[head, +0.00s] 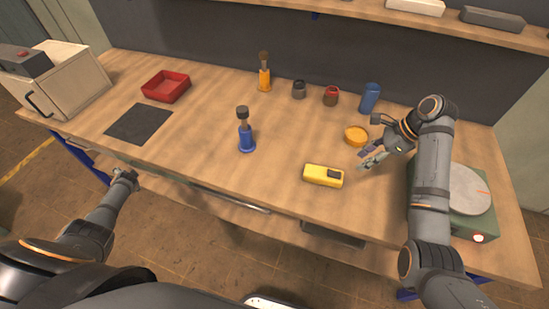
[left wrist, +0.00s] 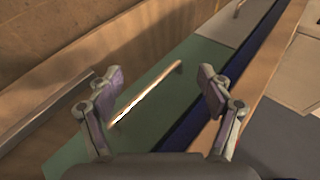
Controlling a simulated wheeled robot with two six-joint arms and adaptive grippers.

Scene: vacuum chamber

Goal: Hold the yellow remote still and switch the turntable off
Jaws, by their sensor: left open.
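The yellow remote (head: 323,176) lies flat near the front edge of the bench, with a dark patch at its right end. The turntable (head: 470,190) stands at the right end, a green box with a pale round platter and a red mark. A light round knob (head: 478,238) shows on its front; my right arm hides its left part. My right gripper (head: 367,157) is above the bench, right of and behind the remote, fingers apart and empty. My left gripper (left wrist: 160,92) is open and empty; in the head view (head: 125,176) it is before the bench's front left edge.
A yellow round dish (head: 356,135) sits close behind my right gripper. A blue bottle (head: 246,135), an orange bottle (head: 264,75), small jars and a blue can (head: 370,97) stand farther back. A red tray (head: 166,86) and dark mat (head: 139,123) lie left.

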